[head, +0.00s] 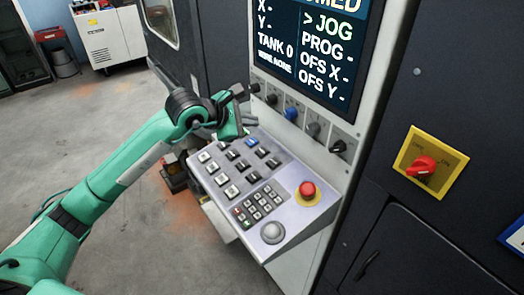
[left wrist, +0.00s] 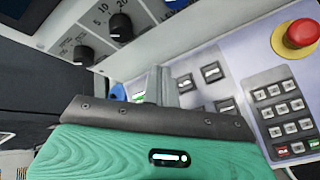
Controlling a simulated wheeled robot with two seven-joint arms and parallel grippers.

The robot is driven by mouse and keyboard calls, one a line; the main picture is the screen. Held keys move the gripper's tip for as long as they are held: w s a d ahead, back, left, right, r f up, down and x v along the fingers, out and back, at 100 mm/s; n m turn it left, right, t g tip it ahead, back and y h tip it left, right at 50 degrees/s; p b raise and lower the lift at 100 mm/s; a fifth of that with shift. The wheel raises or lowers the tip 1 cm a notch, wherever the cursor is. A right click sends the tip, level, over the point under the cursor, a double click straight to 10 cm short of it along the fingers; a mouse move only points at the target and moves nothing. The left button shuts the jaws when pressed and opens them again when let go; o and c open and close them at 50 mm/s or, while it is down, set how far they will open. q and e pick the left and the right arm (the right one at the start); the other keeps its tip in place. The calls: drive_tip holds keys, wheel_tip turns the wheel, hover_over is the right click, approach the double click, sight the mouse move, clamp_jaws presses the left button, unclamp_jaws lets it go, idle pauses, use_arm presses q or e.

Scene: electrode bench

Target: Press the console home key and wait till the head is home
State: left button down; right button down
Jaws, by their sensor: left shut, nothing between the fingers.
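The console (head: 225,220) is a slanted light panel with rows of dark square keys (head: 232,167) bearing white labels. One key near the top is blue (head: 251,142). I cannot read which key is home. My left gripper (head: 243,134) is shut and empty, with its tips at the upper part of the key rows. In the left wrist view the closed fingers (left wrist: 164,86) hide some keys, and contact cannot be told. The head is not in view.
A red emergency button (head: 308,189), a number keypad (head: 259,202) and a round grey knob (head: 272,232) sit on the console. A row of dials (head: 291,113) lies above it. A red switch on yellow (head: 421,166) is at right. Open floor lies at left.

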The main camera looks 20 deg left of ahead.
sight(262, 151)
use_arm(q)
drive_tip(key=f+b, duration=0.1)
drive_tip(key=f, duration=0.1)
drive_tip(key=f+b, duration=0.1)
drive_tip(key=f, duration=0.2)
drive_tip(key=w+d+f+b, duration=0.1)
drive_tip(key=f, duration=0.1)
drive_tip(key=shift+w+f, duration=0.1)
drive_tip(key=shift+f, duration=0.2)
drive_tip(key=shift+w+d+f+b, duration=0.1)
drive_tip(key=shift+w+f+b, duration=0.05)
drive_tip(key=shift+f+b, duration=0.4)
idle(1.3)
drive_tip(key=shift+f+b, duration=0.4)
drive_tip(key=shift+b, duration=0.25)
